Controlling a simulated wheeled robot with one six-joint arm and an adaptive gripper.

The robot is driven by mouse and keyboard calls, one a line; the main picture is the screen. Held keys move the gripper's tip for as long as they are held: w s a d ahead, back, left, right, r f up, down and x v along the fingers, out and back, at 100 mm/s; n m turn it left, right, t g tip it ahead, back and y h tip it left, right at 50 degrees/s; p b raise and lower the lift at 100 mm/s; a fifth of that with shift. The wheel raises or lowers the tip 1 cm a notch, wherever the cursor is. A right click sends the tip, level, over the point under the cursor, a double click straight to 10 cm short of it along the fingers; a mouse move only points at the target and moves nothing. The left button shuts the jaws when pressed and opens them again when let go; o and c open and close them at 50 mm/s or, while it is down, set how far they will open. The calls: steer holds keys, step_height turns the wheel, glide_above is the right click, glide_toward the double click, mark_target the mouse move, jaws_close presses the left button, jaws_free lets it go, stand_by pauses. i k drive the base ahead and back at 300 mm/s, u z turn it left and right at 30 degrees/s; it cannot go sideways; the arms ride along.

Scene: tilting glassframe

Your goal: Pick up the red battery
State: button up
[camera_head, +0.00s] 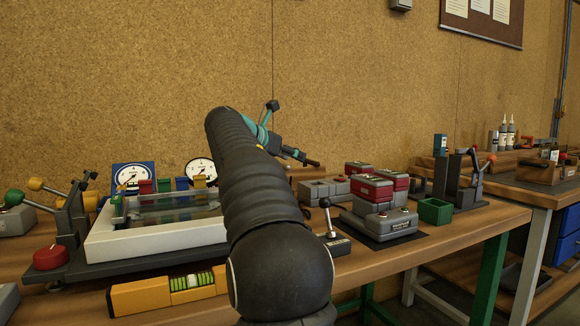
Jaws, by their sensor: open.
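Several red-topped, grey-bodied battery-like blocks stand grouped right of centre on the bench. One red block (372,187) is at the front, another (396,180) is to its right, and one (357,168) is behind. I cannot tell which is the red battery meant. A grey charger-like base (384,224) with a label sits in front of them on a dark mat. My gripper (311,161) is small and partly hidden behind my dark arm. It is open, with no object visible in it, above and left of the red blocks in the picture.
A white-framed glass panel (150,241) on a dark fixture lies at left, with a yellow spirit level (168,291) in front. A black-knobbed lever (328,214) stands left of the charger base. A green bin (435,211) and an upright clamp (468,178) stand to the right.

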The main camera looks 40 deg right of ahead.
mark_target(375, 190)
steer(key=k, duration=1)
